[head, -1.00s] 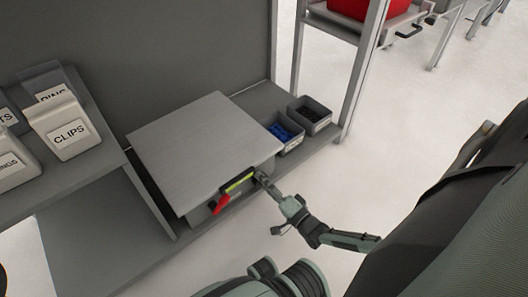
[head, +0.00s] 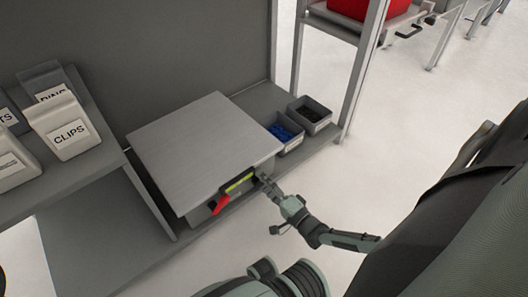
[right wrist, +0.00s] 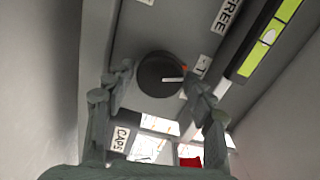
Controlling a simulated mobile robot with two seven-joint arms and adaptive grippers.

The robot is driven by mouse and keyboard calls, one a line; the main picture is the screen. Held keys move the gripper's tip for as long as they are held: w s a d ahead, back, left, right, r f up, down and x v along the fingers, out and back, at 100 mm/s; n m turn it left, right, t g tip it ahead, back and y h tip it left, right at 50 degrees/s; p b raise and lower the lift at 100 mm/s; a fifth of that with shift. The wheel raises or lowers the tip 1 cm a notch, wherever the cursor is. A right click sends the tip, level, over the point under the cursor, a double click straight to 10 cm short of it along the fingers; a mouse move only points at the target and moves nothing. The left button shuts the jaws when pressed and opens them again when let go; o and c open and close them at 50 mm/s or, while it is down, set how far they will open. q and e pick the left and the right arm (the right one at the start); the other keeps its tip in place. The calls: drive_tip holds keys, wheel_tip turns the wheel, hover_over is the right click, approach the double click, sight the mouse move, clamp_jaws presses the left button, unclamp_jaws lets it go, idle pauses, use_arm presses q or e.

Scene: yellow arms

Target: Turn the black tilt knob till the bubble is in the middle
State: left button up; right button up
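The black tilt knob (right wrist: 160,75) sits on a grey panel in the right wrist view, with a white pointer line aimed right and a red mark at its edge. My right gripper (right wrist: 160,85) has one finger on each side of the knob; I cannot tell whether they touch it. It also shows in the head view (head: 262,181), at the front of a grey flat-topped unit (head: 205,140). The yellow-green level vial (right wrist: 270,38) lies to the upper right of the knob. A paler patch between its dark lines looks like the bubble, near the middle. My left gripper is not in view.
A box labelled CLIPS (head: 67,133) is on the left shelf.

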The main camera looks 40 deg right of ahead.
drive_tip(key=shift+o, duration=0.6)
drive_tip(key=s+d, duration=0.1)
drive_tip(key=s, duration=1.1)
drive_tip(key=shift+s, duration=0.1)
